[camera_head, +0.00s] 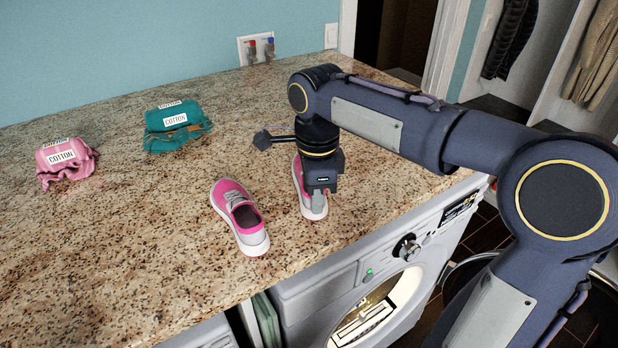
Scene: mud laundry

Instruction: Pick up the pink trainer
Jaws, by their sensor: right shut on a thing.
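Two pink trainers with white soles are on the speckled granite counter (130,240). One pink trainer (238,216) lies free, its toe toward the back left. The other pink trainer (297,172) is to its right, under my right gripper (318,205), and is partly hidden by it. My right gripper points down and is shut on this right-hand trainer, near its heel end. I cannot tell whether this trainer touches the counter. My left gripper is not in view.
A pink cloth bundle (66,165) and a teal one (175,130), both labelled COTTON, lie at the back left. A white front-loading machine (330,290) stands under the counter's front edge. The counter's front left is clear. Wall taps (260,48) are behind.

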